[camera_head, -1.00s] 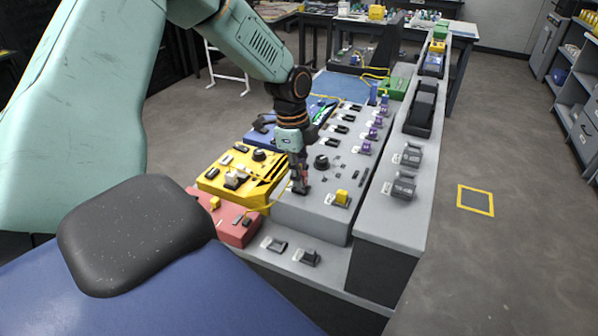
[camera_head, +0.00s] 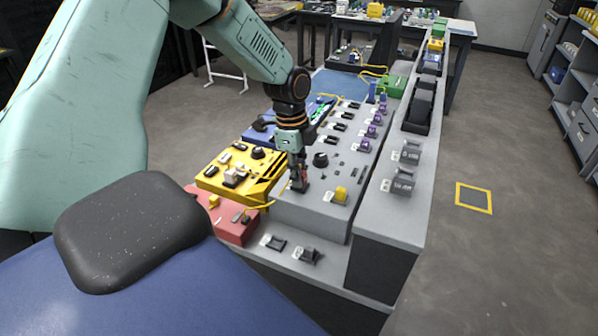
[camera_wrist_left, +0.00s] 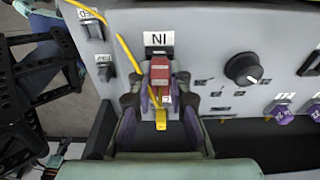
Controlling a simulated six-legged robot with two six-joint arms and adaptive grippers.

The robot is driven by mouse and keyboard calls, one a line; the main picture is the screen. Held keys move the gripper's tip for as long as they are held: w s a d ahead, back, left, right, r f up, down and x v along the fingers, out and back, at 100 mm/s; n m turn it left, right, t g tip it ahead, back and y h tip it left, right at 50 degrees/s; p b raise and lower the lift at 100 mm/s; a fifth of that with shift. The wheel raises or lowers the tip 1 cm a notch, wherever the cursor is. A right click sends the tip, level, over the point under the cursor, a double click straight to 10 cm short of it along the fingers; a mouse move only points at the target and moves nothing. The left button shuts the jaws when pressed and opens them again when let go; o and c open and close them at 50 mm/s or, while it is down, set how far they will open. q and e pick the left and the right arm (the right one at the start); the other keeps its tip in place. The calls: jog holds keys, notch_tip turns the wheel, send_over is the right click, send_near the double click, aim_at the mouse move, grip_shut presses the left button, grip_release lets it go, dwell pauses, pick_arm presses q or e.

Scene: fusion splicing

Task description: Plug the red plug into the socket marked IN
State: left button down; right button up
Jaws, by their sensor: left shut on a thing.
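My left gripper (camera_wrist_left: 160,98) is shut on the red plug (camera_wrist_left: 160,72), with its fingers at both sides of it. The IN label (camera_wrist_left: 158,39), upside down in the wrist view, is on the grey panel right beside the plug's far end. A yellow piece (camera_wrist_left: 161,119) and a yellow cable (camera_wrist_left: 126,50) show near the plug. In the head view, my left gripper (camera_head: 299,178) points down at the grey console's near left part. My right gripper is not in view.
The grey console (camera_head: 325,214) carries a black knob (camera_head: 320,160), a yellow plug (camera_head: 341,195) and several purple plugs (camera_head: 371,131). A yellow box (camera_head: 222,188) and a red box (camera_head: 233,226) stand close on the left. Floor is free at right.

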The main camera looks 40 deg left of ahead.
pick_arm(q)
jog(key=shift+f, duration=0.1)
jog(key=c, duration=1.2)
grip_release()
jog(key=r, duration=0.4)
jog(key=a+r, duration=0.1)
jog(key=r, duration=0.7)
jog(key=shift+s+a, duration=0.15)
jog(key=shift+s, duration=0.05)
jog(key=shift+f, duration=0.1)
